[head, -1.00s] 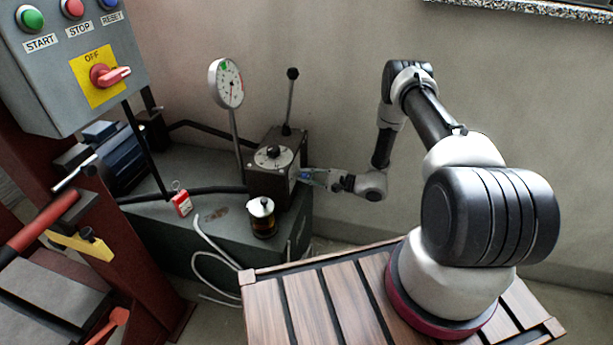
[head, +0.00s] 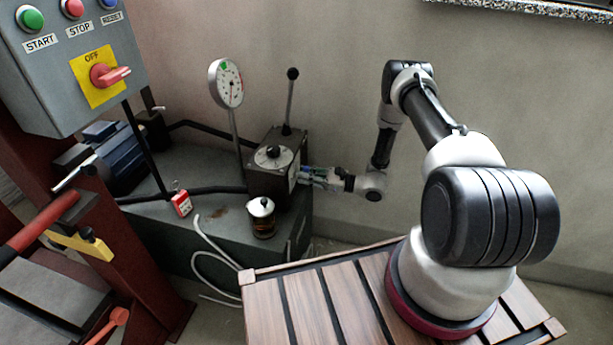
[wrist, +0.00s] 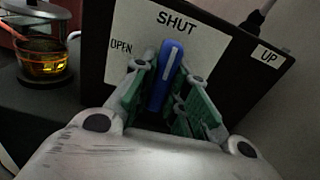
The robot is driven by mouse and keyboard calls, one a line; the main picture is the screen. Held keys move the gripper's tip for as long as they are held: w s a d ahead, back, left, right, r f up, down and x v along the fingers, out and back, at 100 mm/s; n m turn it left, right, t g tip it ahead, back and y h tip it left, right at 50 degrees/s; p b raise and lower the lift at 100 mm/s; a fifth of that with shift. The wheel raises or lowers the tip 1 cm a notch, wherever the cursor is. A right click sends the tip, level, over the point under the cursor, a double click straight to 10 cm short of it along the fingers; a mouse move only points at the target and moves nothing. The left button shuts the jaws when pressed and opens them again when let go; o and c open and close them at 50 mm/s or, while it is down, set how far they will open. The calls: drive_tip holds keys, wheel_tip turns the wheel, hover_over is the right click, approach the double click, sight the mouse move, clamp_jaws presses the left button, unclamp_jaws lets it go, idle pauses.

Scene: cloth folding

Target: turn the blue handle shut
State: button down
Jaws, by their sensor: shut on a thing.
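The blue handle (wrist: 163,78) sits on a white plate marked OPEN at its left and SHUT at its top in the wrist view. It points up towards the word SHUT, with its tip just below that word. My gripper (wrist: 165,84) is shut on the blue handle, a green-padded finger on each side. In the head view my gripper (head: 307,178) is at the right side of the dark valve box (head: 266,186). There the handle is too small and covered to make out clearly.
A lever (head: 290,100) rises from the box. A dial gauge (head: 227,84) stands behind it and a glass jar with amber liquid (head: 262,222) in front. A red padlock (head: 182,204) lies on the bench. The wall is close behind.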

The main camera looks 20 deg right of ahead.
drive_tip(key=shift+m, duration=0.4)
drive_tip(key=c, duration=1.4)
unclamp_jaws()
drive_tip(key=shift+d, duration=0.1)
drive_tip(key=v, duration=1.2)
drive_tip(key=shift+f, duration=0.1)
